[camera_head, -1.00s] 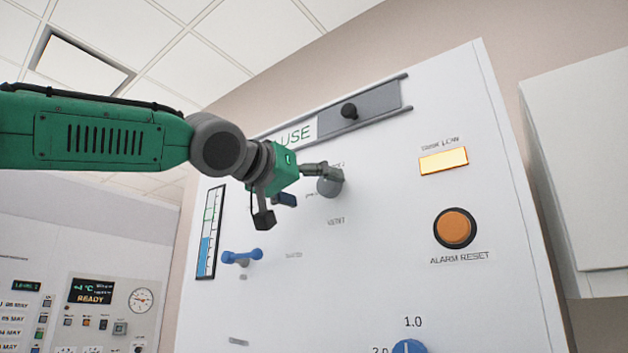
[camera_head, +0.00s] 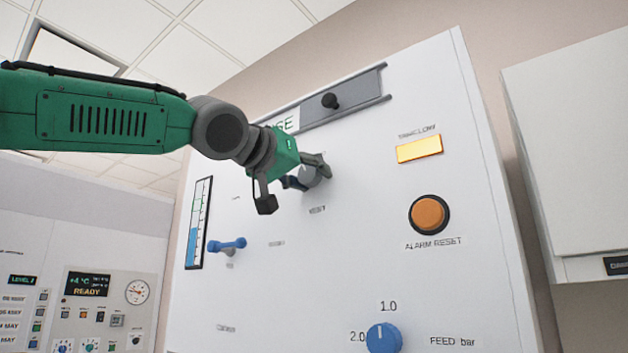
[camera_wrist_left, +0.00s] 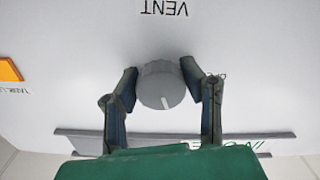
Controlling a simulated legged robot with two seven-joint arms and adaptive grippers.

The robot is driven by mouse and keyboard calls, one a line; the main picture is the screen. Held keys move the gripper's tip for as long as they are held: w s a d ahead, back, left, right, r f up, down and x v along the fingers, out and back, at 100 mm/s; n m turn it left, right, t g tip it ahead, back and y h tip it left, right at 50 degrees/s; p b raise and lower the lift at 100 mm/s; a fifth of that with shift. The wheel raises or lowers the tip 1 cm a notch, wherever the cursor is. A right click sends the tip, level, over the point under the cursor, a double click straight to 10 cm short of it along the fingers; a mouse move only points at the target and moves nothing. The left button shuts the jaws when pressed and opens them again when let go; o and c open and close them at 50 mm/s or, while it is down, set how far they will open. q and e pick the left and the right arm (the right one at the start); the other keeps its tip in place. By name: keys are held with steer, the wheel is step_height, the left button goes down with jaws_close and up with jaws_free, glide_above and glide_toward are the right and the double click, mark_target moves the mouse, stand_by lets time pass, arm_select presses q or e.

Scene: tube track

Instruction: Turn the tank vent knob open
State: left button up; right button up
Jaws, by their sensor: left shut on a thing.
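The tank vent knob is a grey round knob (camera_head: 309,174) on the white panel, above the label VENT. In the left wrist view the knob (camera_wrist_left: 158,88) shows a short white pointer line on its face, pointing away from the VENT label, slightly right of straight down in that view. My left gripper (camera_head: 306,178) is at the knob, partly hiding it in the head view. In the left wrist view the gripper (camera_wrist_left: 160,80) has one finger on each side of the knob and is shut on it. My right gripper is not in view.
A dark-knobbed sliding bar (camera_head: 345,99) is above the vent knob. A blue handle (camera_head: 227,244) and a level gauge (camera_head: 199,222) are to the left. The lit yellow lamp (camera_head: 419,149), orange alarm reset button (camera_head: 428,214) and blue feed knob (camera_head: 384,338) are to the right and below.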

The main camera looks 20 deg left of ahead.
arm_select(q)
steer(key=shift+a+n+b, duration=0.15)
steer(key=shift+n+b, duration=0.35)
steer(key=shift+b, duration=0.05)
steer(key=n+b, duration=0.3)
steer(key=shift+s, duration=0.1)
steer(key=n+b, duration=0.1)
steer(key=n, duration=0.2)
steer(key=shift+r+b, duration=0.1)
steer(key=shift+b, duration=0.25)
steer(key=n+b, duration=0.1)
steer(key=n, duration=0.2)
steer(key=n+b, duration=0.1)
steer(key=n, duration=0.1)
steer(key=shift+n, duration=0.3)
steer(key=n, duration=0.3)
steer(key=shift+b, duration=0.35)
steer(key=shift+n, duration=0.8)
steer(key=shift+d+f, duration=0.2)
